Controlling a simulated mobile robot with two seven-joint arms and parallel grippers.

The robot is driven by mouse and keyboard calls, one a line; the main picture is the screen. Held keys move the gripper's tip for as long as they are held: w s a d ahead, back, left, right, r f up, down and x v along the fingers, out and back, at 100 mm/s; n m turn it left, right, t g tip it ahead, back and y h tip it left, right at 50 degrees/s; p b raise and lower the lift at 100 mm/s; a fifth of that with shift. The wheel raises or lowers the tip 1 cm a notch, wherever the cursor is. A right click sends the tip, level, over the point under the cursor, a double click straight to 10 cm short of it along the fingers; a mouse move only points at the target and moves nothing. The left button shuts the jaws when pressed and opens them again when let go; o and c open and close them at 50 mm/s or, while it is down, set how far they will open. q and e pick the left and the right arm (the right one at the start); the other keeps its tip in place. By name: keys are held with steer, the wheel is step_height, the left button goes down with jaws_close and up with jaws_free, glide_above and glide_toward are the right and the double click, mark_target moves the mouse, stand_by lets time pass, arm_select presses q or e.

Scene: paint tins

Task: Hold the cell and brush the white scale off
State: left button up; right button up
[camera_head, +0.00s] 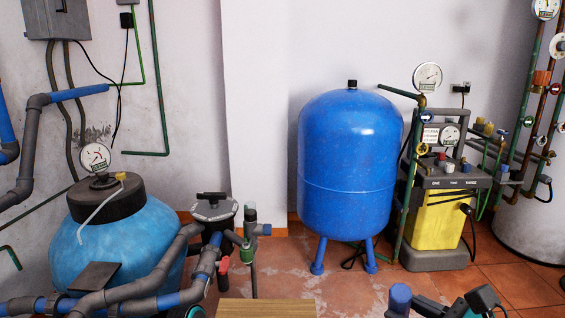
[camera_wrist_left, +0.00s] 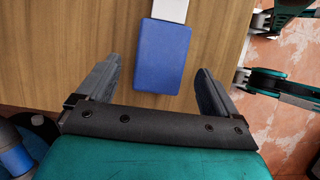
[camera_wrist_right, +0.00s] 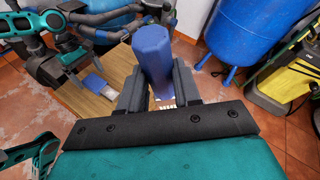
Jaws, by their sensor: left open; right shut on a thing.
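The cell, a blue cylinder (camera_wrist_right: 152,50), stands between the fingers of my right gripper (camera_wrist_right: 155,88). This gripper is shut on it, and a pale patch shows low between the fingers. In the head view the cylinder's blue end (camera_head: 400,296) shows at the bottom edge. A flat blue block with a white strip, apparently the brush (camera_wrist_left: 162,56), lies on the wooden table (camera_wrist_left: 60,55). My left gripper (camera_wrist_left: 157,85) is open above the table, its fingers on either side of the block's near end. Contact cannot be told.
A blue tank (camera_head: 350,165) on legs and a yellow unit (camera_head: 440,222) stand on the tiled floor behind. A pale-blue filter vessel (camera_head: 120,240) with grey pipes stands at the left. The wooden table top (camera_head: 265,308) is otherwise mostly bare.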

arm_select(q)
steer(key=shift+f, duration=0.1)
stand_by(0.6)
steer(key=shift+b+x, duration=0.55)
steer(key=shift+x, duration=0.3)
arm_select(e)
steer(key=shift+f, duration=0.4)
arm_select(q)
steer(key=c, duration=1.5)
arm_select(e)
steer(key=w+a+f+m+g+y, duration=0.1)
steer(key=w+a+f+m+y, duration=0.3)
steer(key=a+f, duration=0.8)
steer(key=x, duration=0.3)
steer(key=shift+a, duration=0.55)
